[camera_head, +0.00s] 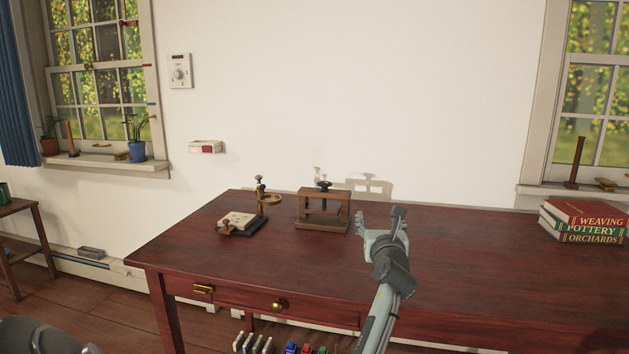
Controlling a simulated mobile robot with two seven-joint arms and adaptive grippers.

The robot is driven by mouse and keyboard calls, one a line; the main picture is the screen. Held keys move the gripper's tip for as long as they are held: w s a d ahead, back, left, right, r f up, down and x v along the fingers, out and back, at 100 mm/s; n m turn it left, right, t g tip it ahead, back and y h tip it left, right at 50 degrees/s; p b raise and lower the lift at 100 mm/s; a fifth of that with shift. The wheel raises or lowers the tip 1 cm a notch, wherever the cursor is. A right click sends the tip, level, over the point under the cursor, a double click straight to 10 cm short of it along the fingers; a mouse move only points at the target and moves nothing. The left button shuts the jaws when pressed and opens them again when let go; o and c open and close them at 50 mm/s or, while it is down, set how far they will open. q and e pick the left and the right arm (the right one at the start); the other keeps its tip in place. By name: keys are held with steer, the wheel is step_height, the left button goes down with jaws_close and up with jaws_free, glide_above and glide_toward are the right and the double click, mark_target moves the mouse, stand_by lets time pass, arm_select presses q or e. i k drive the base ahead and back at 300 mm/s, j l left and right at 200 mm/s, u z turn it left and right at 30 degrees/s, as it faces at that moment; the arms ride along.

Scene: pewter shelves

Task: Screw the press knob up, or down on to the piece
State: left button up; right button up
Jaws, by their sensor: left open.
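A small wooden press (322,225) stands upright on the dark red table (460,275), near its back edge. Its dark press knob (323,185) sits on top of the frame's upper beam. A crossbar shows inside the frame; I cannot tell whether a piece lies under it. My left gripper (383,211) is open and empty, above the table to the right of the press. Its fingers point up and away, apart from the knob and the frame. My right gripper is out of view.
Left of the press is a dark-based stand (244,221) with a brass ring (269,199) and a pale block. Stacked books (583,222) lie at the table's right. Free tabletop lies in front of the press. A wall (350,90) rises behind.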

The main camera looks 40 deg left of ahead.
mark_target(324, 185)
steer(key=i+j, duration=0.1)
steer(key=j, duration=0.95)
steer(key=i+j, duration=0.3)
steer(key=j, duration=0.1)
